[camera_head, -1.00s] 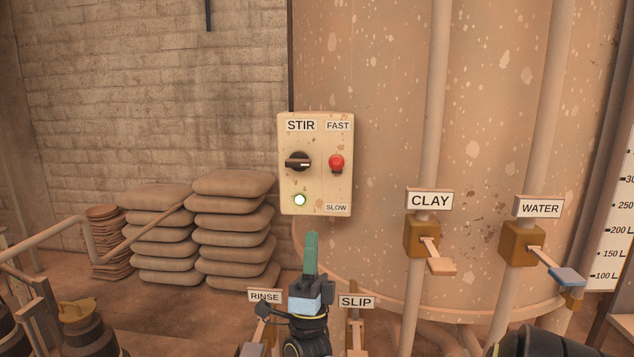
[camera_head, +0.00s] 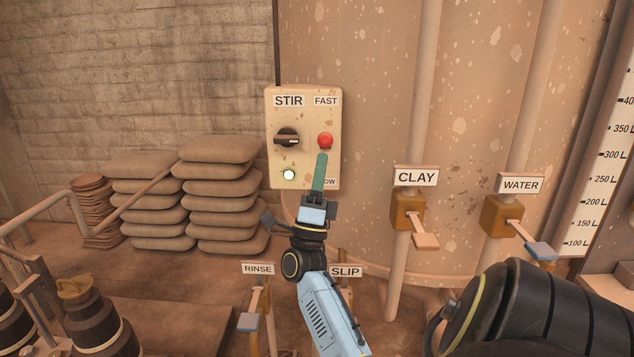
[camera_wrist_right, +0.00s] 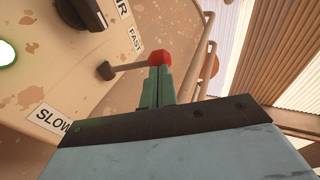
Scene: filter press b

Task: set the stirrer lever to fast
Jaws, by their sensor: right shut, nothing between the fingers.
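The stirrer lever is a red knob (camera_head: 325,139) on a thin stem, on the right side of the cream STIR panel (camera_head: 306,176). In the head view the knob sits about midway between the FAST label (camera_head: 327,101) above and the partly covered SLOW label (camera_head: 331,181) below. My right gripper (camera_head: 322,155) is shut and empty, its green fingers pointing up just below the knob. In the right wrist view the red knob (camera_wrist_right: 159,57) shows right at the fingertips (camera_wrist_right: 158,72); I cannot tell if they touch. My left gripper is not in view.
A black rotary switch (camera_head: 287,138) and a lit white lamp (camera_head: 288,175) are left of the lever. CLAY (camera_head: 409,208) and WATER (camera_head: 502,213) valves stand to the right, in front of the tank (camera_head: 370,70). RINSE and SLIP labels are below. Stacked sacks (camera_head: 225,190) are at left.

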